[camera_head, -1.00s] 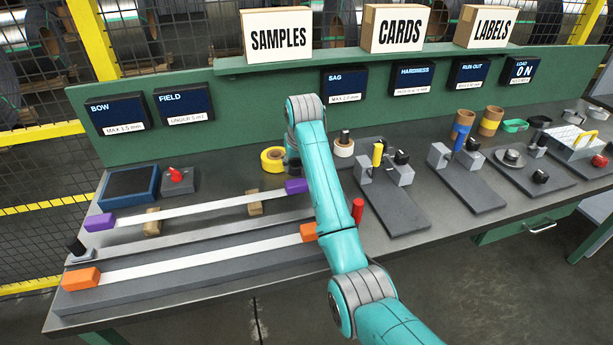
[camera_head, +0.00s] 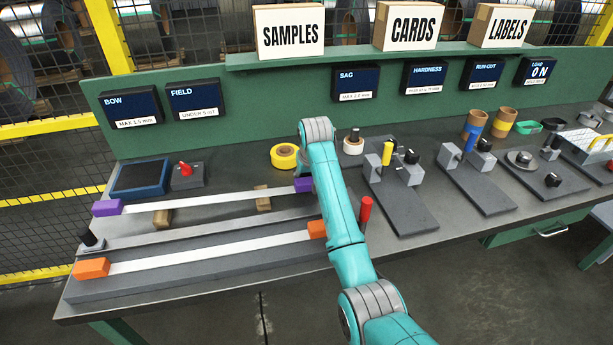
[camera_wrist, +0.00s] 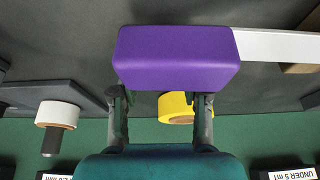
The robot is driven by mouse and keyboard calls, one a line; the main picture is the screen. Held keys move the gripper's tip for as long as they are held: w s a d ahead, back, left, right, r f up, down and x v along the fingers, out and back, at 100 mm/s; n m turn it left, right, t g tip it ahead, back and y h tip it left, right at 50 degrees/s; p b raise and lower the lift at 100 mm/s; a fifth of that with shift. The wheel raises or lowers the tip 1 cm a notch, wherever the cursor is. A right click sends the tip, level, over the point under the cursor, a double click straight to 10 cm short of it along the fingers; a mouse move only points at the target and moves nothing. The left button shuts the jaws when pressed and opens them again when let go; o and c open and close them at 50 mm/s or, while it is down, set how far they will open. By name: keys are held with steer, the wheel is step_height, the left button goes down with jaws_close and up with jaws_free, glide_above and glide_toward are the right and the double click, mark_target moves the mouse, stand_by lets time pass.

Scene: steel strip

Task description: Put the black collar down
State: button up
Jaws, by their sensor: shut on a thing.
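The collar itself is not clearly visible. A purple block (camera_wrist: 178,57) on the end of a pale steel strip (camera_wrist: 270,44) covers the fingertips. In the head view this purple block (camera_head: 303,184) is at the strip's right end, partly behind my arm. The gripper is hidden there behind the arm, near that block. I cannot tell whether the collar touches the bench.
A yellow tape roll (camera_head: 284,156) and a white roll (camera_head: 353,146) stand behind the strip. A red upright handle (camera_head: 366,208) is right of my arm. A second strip with orange ends (camera_head: 92,268) lies in front. Grey fixtures (camera_head: 400,200) fill the right.

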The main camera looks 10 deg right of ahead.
steer(key=o, duration=1.2)
steer(key=shift+s+a+f, duration=0.1)
steer(key=shift+f, duration=0.15)
steer(key=shift+c, duration=0.2)
steer(key=shift+r, duration=0.2)
steer(key=v, duration=1.1)
steer(key=shift+r, duration=0.2)
steer(key=shift+s+r, duration=0.1)
steer(key=shift+r, duration=0.35)
